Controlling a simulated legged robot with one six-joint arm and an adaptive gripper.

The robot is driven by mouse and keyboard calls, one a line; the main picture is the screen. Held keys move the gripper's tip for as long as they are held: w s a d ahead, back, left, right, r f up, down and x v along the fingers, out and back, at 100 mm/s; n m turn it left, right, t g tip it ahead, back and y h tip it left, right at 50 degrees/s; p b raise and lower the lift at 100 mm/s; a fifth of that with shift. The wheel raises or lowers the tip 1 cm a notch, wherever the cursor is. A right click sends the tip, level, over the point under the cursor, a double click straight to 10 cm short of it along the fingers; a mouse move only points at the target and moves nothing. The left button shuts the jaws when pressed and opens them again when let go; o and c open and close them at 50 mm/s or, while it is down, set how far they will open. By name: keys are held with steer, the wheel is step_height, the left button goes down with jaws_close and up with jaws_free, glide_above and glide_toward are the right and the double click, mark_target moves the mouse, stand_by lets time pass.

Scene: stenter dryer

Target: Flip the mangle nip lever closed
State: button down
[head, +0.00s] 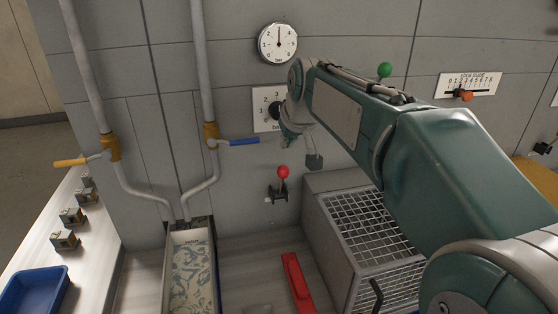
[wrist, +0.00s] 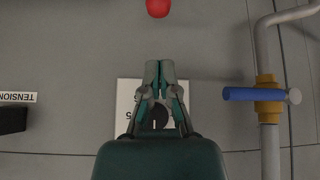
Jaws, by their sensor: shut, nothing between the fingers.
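No readable label marks the mangle nip lever, so I cannot tell for certain which lever it is. A short lever with a red ball knob (head: 283,172) stands up from a dark bracket on the grey wall, left of the mesh-topped box. In the wrist view, the red knob (wrist: 158,8) is at the top edge, apart from my fingertips. My gripper (wrist: 160,68) is shut and empty, in front of a white dial plate with a black knob. In the head view, my gripper (head: 290,139) is above the red knob, partly hidden by my arm.
A blue-handled valve (head: 244,142) and a yellow-handled valve (head: 70,162) sit on pipes at left. A green knob (head: 384,70) is behind my arm. A mesh-topped box (head: 320,222), a patterned trough (head: 168,280) and a red bar (head: 297,283) are below.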

steer(key=shift+f, duration=0.1)
glide_above(282, 183)
steer(key=w, duration=0.1)
steer(key=f, duration=0.8)
steer(key=shift+w+a, duration=0.1)
steer(key=shift+a, duration=0.25)
steer(key=shift+s+f+t, duration=0.1)
steer(key=shift+s+t, duration=0.25)
steer(key=shift+t, duration=0.05)
